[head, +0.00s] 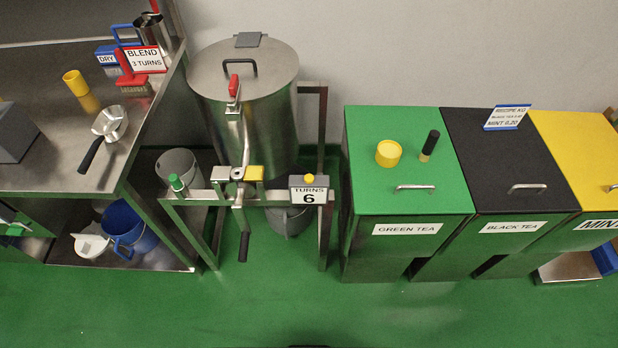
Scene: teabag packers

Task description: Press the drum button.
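A large steel drum (250,110) stands in a metal frame (324,125) against the wall. Its lid is on, with a dark handle, and a red-handled lever (234,88) is at its front. A counter box (309,195) on the frame's front bar reads "TURNS 6". A small round yellow button (309,179) sits on top of the counter. A crank with a dark grip (243,246) hangs down at the front. Neither of my grippers is in view.
A steel bench (60,150) with a scoop, brush and signs stands at left, a blue bucket (125,225) below it. Green (420,180), black (505,160) and yellow (580,150) bins stand at right. The green floor (300,310) in front is clear.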

